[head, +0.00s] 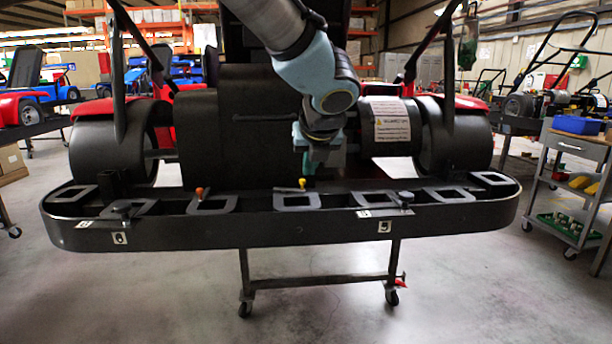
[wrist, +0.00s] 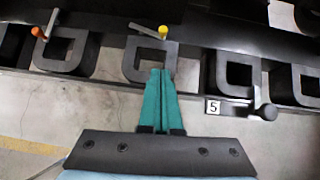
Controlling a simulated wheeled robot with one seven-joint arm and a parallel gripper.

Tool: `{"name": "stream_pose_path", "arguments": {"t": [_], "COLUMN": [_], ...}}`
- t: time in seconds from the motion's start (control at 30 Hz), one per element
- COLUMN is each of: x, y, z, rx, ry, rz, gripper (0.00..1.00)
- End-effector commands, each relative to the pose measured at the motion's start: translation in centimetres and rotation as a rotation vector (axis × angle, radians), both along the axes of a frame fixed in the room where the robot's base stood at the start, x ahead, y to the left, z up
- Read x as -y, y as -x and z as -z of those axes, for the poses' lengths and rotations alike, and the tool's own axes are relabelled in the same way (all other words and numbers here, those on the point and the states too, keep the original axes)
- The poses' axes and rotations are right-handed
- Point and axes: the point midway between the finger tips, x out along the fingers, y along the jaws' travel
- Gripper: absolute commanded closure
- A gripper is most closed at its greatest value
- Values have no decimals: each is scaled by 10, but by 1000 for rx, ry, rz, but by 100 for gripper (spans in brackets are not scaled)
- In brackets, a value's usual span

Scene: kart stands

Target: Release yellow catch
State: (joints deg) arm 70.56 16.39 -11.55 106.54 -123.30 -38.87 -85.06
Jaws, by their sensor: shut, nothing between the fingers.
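The yellow catch (wrist: 163,32) is a small round yellow knob at the right end of a thin metal lever (wrist: 143,29). It sits at the top edge of a black square-holed bracket in the wrist view. In the head view the yellow catch (head: 302,183) is near the middle of the long black bumper (head: 250,233). My gripper (wrist: 160,71) has teal fingers pressed together and empty. In the wrist view its tips overlap the bracket's near edge, just below the yellow knob and apart from it in the picture. In the head view my gripper (head: 308,172) hangs just behind the bumper's middle.
An orange-knobbed catch (wrist: 37,32) is to the left, on the neighbouring bracket; it also shows in the head view (head: 199,191). A black round knob (wrist: 267,112) stands out beside a label reading 5 (wrist: 213,107). A grey tool cart (head: 575,165) is at right. Floor in front is clear.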

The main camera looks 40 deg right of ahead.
Motion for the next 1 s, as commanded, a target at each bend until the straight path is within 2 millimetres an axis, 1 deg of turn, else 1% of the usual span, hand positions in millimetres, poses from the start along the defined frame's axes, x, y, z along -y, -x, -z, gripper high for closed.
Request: {"name": "stream_pose_path", "arguments": {"t": [0.03, 0.1, 0.2, 0.83, 0.87, 0.93, 0.97, 1.0], "x": [-2, -4, -6, -7, -7, -11, -13, -18], "y": [4, 8, 11, 11, 9, -3, -11, -27], "z": [-6, -10, -14, -15, -15, -19, -21, -25], "rx": [0, 0, 0, 1, 6, 34, 56, 97], "ry": [1, 0, -1, -2, -3, -15, -23, -40], "rz": [1, 0, 1, 1, 3, 22, 38, 70], "gripper": [100, 100, 100, 100, 100, 100, 100, 100]}}
